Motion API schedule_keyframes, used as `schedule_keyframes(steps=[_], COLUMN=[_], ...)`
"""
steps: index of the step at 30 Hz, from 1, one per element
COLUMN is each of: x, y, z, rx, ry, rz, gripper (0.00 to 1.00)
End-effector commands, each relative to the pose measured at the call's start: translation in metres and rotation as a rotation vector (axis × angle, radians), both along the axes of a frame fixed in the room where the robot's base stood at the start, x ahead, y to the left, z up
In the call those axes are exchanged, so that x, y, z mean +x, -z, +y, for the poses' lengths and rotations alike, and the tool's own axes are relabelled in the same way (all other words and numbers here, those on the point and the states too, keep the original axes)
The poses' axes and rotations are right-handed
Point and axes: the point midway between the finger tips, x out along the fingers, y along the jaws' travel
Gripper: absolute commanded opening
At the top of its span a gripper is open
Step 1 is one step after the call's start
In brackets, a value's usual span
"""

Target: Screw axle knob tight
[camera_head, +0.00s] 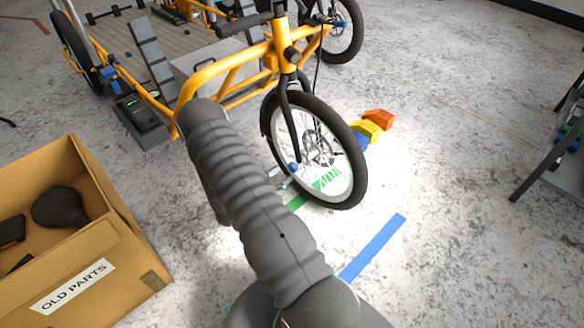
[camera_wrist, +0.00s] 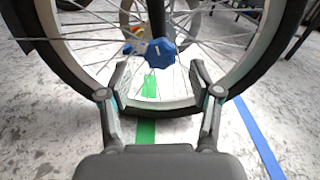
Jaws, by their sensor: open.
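The axle knob (camera_wrist: 160,53) is blue with lobed edges and sits at the wheel hub in the wrist view. In the head view the knob (camera_head: 293,167) shows small at the end of the fork. The front wheel (camera_head: 352,160) stands upright in the black fork (camera_head: 286,118). My gripper (camera_wrist: 160,72) is open and empty, its two fingers spread just below and to either side of the knob, apart from it. In the head view my gripper is mostly hidden behind my arm.
A cardboard box marked OLD PARTS (camera_head: 140,255) stands at the left with a dark saddle (camera_head: 60,208) inside. Orange and yellow blocks (camera_head: 372,124) lie behind the wheel. Blue tape (camera_head: 373,247) marks the floor. The floor right of the wheel is clear.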

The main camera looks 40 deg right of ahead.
Motion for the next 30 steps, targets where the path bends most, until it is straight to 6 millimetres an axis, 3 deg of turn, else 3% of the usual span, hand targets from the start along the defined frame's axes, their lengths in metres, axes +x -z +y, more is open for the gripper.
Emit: schedule_keyframes(steps=[3, 9, 22, 23, 30], x=[0.000, 0.003, 0.004, 0.004, 0.004], y=[0.000, 0.000, 0.000, 0.000, 0.000], z=[-0.022, -0.046, -0.056, -0.056, -0.056], rx=[0.000, 0.000, 0.001, 0.001, 0.001], ry=[0.005, 0.003, 0.000, 0.000, 0.001], rz=[0.000, -0.001, 0.000, 0.000, 0.000], gripper=[0.64, 0.64, 0.64, 0.61, 0.03])
